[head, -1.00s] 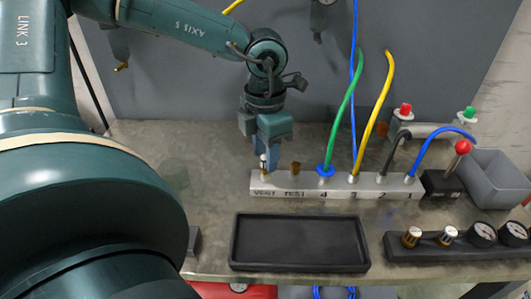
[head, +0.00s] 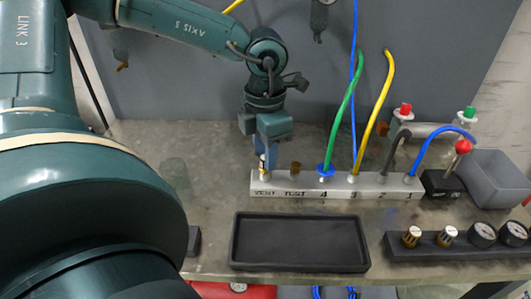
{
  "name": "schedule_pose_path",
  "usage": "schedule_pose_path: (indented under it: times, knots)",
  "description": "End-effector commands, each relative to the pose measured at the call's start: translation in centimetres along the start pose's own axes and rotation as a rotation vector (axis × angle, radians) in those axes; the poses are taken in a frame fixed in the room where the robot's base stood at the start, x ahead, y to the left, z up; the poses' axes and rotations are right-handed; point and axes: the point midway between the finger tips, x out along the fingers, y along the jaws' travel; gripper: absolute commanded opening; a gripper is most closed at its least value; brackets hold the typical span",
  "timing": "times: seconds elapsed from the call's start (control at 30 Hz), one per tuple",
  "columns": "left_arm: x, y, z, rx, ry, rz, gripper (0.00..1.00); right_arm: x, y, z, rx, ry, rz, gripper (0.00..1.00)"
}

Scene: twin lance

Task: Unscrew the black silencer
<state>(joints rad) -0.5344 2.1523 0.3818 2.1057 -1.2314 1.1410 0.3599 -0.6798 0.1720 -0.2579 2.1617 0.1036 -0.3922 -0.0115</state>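The port block (head: 335,186) is a light grey bar marked VENT, TEST, 4, 3, 2, 1. My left gripper (head: 262,164) points down at the VENT end of it, with its blue fingers around a small upright fitting (head: 263,163). The fitting shows only as a small dark and pale piece between the fingers. I cannot tell whether it is the black silencer or whether the fingers press on it. A short brown fitting (head: 295,168) stands in the TEST port, just right of the gripper. My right gripper is not in view.
Green (head: 344,112), yellow (head: 372,110), black (head: 394,150) and blue (head: 430,146) hoses rise from the other ports. A shallow black tray (head: 300,242) lies empty in front. A grey bin (head: 490,178), a red-knobbed lever (head: 463,147) and a gauge panel (head: 450,249) are at the right.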

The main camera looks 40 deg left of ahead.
Motion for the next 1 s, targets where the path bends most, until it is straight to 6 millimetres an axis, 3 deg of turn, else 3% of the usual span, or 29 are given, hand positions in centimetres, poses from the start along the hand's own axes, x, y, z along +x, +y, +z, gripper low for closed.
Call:
schedule_pose_path:
  times: [0.3,0.7,0.83,1.0]
  knots:
    - [0.3,0.0,0.0,0.435,-0.002,0.001,0.34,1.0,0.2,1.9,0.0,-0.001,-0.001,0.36]
    - [0.1,0.0,0.0,1.054,-0.001,0.001,0.34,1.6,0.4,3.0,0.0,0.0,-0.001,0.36]
    - [0.0,0.0,0.0,1.166,-0.001,0.001,0.34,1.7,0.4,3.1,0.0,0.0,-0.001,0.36]
    - [0.0,0.0,0.0,1.187,-0.001,0.0,0.34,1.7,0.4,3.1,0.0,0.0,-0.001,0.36]
